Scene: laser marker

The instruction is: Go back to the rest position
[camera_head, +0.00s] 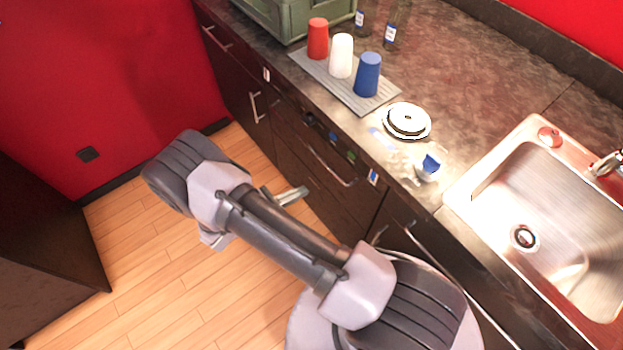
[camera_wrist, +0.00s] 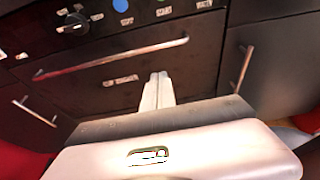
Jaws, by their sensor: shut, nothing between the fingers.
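My gripper (camera_wrist: 160,78) is shut and empty in the wrist view. Its fingers point at the dark drawer front (camera_wrist: 120,78) with a long bar handle (camera_wrist: 110,60). In the head view my gripper (camera_head: 298,194) shows partly beyond my arm, over the wooden floor and in front of the cabinets, below the counter top. My arm is stretched toward the left, and part of the gripper is hidden behind it.
Red (camera_head: 318,38), white (camera_head: 341,56) and blue (camera_head: 367,75) cups stand on a grey mat (camera_head: 350,97). A round black-and-white item (camera_head: 407,121), a small blue item (camera_head: 429,165) and a sink (camera_head: 540,205) lie rightward. A green crate (camera_head: 283,18) stands behind. Floor (camera_head: 150,270) is clear at left.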

